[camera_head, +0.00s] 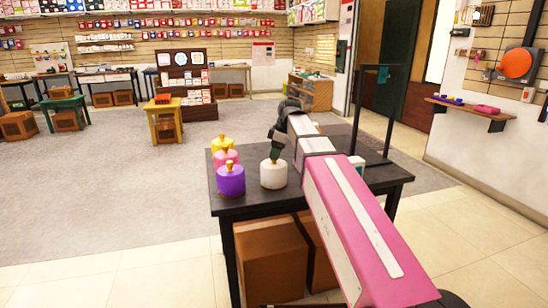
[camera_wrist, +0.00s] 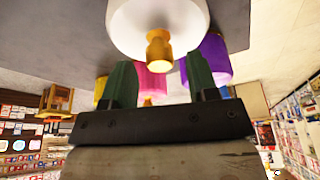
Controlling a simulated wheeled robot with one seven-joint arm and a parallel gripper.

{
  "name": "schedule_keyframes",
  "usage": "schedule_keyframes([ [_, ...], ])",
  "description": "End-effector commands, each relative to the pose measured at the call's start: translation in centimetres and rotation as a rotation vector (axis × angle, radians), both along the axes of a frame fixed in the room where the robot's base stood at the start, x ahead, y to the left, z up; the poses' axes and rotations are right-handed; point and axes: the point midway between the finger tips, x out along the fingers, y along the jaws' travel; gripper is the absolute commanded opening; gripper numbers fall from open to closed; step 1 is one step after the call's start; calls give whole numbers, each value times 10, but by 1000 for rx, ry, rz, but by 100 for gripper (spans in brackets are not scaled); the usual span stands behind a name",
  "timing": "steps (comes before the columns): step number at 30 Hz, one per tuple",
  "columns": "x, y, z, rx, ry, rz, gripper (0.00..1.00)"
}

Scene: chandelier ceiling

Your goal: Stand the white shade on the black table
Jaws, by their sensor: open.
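The white shade (camera_head: 273,175) stands upright on the black table (camera_head: 243,206), right of the purple shade (camera_head: 231,180). My gripper (camera_head: 274,158) is directly over the white shade, its fingers pointing down and covering the shade's top in the head view. In the wrist view, my open gripper (camera_wrist: 158,62) has one green finger on each side of the white shade's gold knob (camera_wrist: 159,50). Gaps show between the knob and both fingers. The white body (camera_wrist: 130,22) lies beyond the fingertips. I cannot tell whether the fingertips touch it.
A pink shade (camera_head: 227,160) and a yellow shade (camera_head: 222,144) stand behind the purple one, close to the white shade's left. A thin black frame (camera_head: 391,110) rises at the table's right rear. Brown boxes (camera_head: 270,255) sit under the table.

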Motion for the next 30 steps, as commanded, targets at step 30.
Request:
schedule_keyframes([
  [30,-4,-29,95,0,1,0,54],
])
